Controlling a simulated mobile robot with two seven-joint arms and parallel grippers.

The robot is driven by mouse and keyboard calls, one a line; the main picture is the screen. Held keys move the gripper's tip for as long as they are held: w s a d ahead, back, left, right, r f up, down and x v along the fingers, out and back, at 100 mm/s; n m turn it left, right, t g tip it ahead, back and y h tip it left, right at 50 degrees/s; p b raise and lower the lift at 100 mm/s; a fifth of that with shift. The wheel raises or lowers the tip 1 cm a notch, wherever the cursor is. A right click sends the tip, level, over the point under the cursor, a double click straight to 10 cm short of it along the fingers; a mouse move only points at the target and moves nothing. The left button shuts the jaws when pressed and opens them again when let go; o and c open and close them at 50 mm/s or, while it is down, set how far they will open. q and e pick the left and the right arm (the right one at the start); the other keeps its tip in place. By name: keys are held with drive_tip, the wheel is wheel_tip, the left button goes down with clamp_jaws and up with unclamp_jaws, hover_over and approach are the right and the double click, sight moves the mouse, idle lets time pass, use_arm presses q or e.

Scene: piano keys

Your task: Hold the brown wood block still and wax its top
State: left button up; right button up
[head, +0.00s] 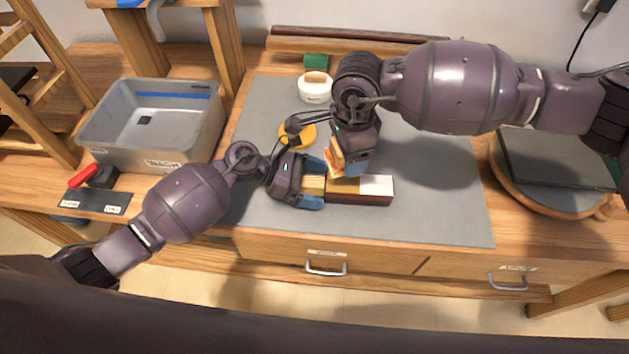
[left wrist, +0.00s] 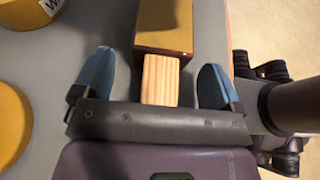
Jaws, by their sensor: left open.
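The brown wood block (head: 345,197) lies on the grey mat; the right part of its top looks pale. A narrower light wood piece (head: 314,183) meets its left end. My left gripper (head: 318,186) is open, its blue fingers either side of the light piece. The left wrist view shows gaps on both sides of that piece (left wrist: 160,80), with the brown block (left wrist: 163,38) just beyond the fingertips. My right gripper (head: 345,165) points down over the block's left part, seemingly shut on an orange and yellow cloth-like thing (head: 334,157). Its contact with the top is hidden.
A yellow disc (head: 297,136), a white round tin (head: 315,87) and a green block (head: 316,62) stand behind on the mat (head: 440,215). A grey bin (head: 150,156) is at left, a round board (head: 520,195) at right. The mat's front right is clear.

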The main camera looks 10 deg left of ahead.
use_arm(q)
drive_tip(key=shift+v, duration=3.8)
use_arm(e)
drive_tip(key=shift+f, duration=0.5)
